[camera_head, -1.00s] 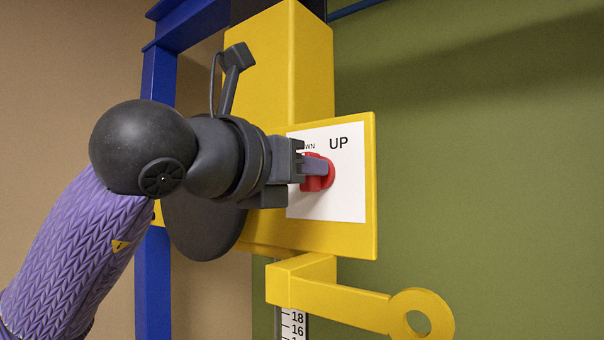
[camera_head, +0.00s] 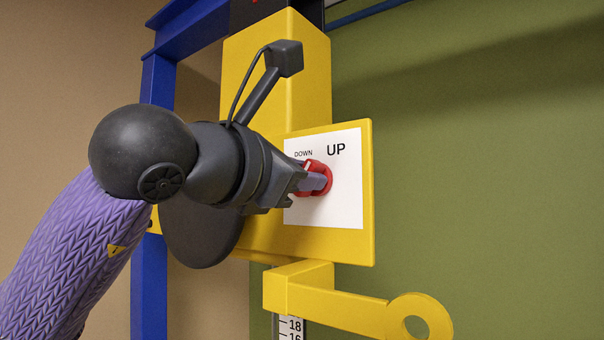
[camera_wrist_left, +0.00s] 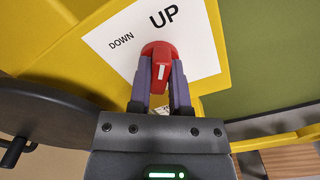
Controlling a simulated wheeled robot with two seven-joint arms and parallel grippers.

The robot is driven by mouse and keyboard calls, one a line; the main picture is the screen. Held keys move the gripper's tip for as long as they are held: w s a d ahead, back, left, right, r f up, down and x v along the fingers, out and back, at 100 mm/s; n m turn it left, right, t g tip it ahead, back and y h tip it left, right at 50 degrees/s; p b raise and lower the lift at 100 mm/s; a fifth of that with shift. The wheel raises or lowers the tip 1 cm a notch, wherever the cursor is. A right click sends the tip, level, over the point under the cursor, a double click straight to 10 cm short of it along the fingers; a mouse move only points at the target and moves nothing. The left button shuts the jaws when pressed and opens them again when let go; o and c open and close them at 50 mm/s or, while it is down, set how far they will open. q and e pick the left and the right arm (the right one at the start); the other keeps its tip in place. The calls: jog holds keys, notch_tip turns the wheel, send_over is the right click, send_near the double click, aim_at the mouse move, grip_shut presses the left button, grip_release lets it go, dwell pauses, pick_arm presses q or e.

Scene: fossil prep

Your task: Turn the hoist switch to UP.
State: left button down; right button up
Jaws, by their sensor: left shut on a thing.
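The hoist switch is a red knob (camera_head: 326,168) on a white plate (camera_head: 345,205) with DOWN printed at left and UP at right. My left gripper (camera_head: 318,182) is shut on the knob, one finger on each side, as the left wrist view shows (camera_wrist_left: 160,82). A white mark on the red knob (camera_wrist_left: 158,50) is visible; in the head view it sits at the knob's top, below and between the two labels, nearer DOWN. The gripper hides the knob's left part in the head view. My right gripper is not in view.
The plate is fixed to a yellow panel (camera_head: 300,242) on a yellow post (camera_head: 280,60). Below, a yellow arm with a ring end (camera_head: 430,306) sticks out near a numbered scale (camera_head: 291,328). A blue frame (camera_head: 158,90) stands behind. Right of the panel is clear.

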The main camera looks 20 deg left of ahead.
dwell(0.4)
pick_arm(q)
jog(key=c, duration=0.6)
grip_release()
jog(key=shift+o, duration=0.2)
jog(key=shift+s+a+f+b, duration=0.1)
jog(key=shift+s+a+b, duration=0.05)
jog(key=shift+s+b, duration=0.2)
jog(key=b+v, duration=0.3)
jog(key=v, duration=0.6)
